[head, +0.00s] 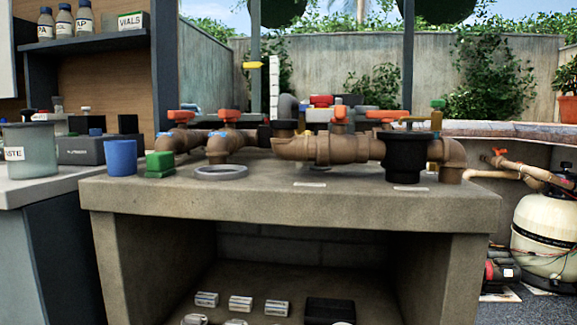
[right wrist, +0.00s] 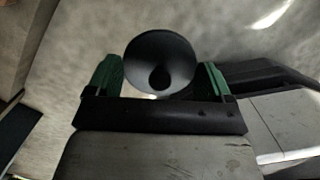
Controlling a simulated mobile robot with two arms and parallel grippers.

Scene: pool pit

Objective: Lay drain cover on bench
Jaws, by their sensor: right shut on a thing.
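My right gripper (right wrist: 160,76) shows in the right wrist view with its two green-padded fingers on either side of a dark grey round piece (right wrist: 148,50). It is shut on this piece, which has a darker round spot in its face. It may be the drain cover, but I cannot tell for sure. The stone bench (head: 290,203) fills the middle of the head view. A pale grey ring (head: 221,173) lies flat on its top near the front left. Neither gripper shows in the head view.
On the bench stand a blue cup (head: 120,158), a green block (head: 159,164), brown pipework (head: 320,149) with red-handled valves and a black cylinder (head: 406,158). Small boxes (head: 240,303) lie on the lower shelf. The bench's front strip is mostly clear.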

